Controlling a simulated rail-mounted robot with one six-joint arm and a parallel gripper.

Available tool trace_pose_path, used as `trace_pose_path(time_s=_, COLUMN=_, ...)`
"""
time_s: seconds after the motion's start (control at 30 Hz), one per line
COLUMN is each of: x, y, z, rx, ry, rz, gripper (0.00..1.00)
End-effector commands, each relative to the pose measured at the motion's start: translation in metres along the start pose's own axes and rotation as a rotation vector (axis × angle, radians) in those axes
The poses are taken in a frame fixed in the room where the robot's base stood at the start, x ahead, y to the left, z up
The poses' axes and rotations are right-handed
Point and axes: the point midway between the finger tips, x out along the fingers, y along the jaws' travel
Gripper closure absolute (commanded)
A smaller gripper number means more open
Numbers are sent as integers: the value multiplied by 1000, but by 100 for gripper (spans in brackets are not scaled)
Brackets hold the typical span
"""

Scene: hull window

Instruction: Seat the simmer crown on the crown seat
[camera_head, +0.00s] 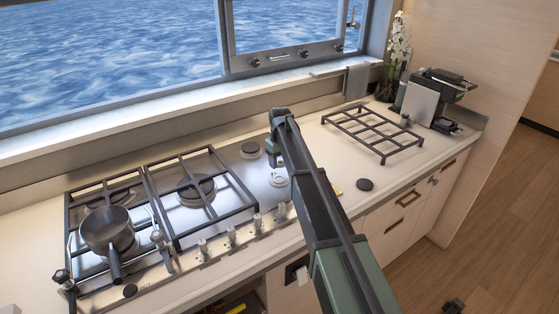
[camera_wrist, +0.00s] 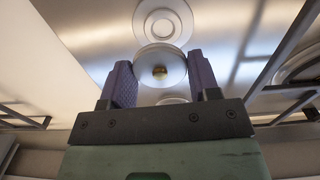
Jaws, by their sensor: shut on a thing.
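My gripper (camera_wrist: 160,82) points down over the hob with its purple fingers shut on a round silvery piece with a brass centre, which I take as the simmer crown (camera_wrist: 176,61). In the head view my gripper (camera_head: 273,156) hangs above the bare steel at the hob's right end. A pale ringed fitting (camera_head: 278,181), apparently the crown seat, lies just in front of it. In the wrist view this seat (camera_wrist: 163,13) shows beyond the crown, uncovered at its middle. The crown is apart from the seat, its height unclear. In the head view I cannot make out the crown.
A dark-capped burner (camera_head: 250,150) sits behind the seat. Grates (camera_head: 213,240) and a pot (camera_head: 107,231) stand left. A loose grate (camera_head: 372,132), a dark disc (camera_head: 365,184) and a coffee machine (camera_head: 430,98) are on the right counter. Knobs (camera_head: 281,212) line the front.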

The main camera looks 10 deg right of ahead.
Motion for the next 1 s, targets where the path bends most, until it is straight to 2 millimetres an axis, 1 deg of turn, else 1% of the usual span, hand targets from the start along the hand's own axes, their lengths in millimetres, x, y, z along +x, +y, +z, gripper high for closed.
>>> trace_pose_path(time_s=0.13, x=-2, y=1, z=0, rx=49, ry=0, rz=0, gripper=69)
trace_pose_path(time_s=0.47, x=0, y=0, z=0, rx=50, ry=0, rz=0, gripper=69)
trace_pose_path(time_s=0.57, x=6, y=0, z=0, rx=50, ry=0, rz=0, gripper=69)
trace_pose_path(time_s=0.83, x=31, y=0, z=0, rx=49, ry=0, rz=0, gripper=69)
trace_pose_path(time_s=1.0, x=39, y=0, z=0, rx=49, ry=0, rz=0, gripper=69)
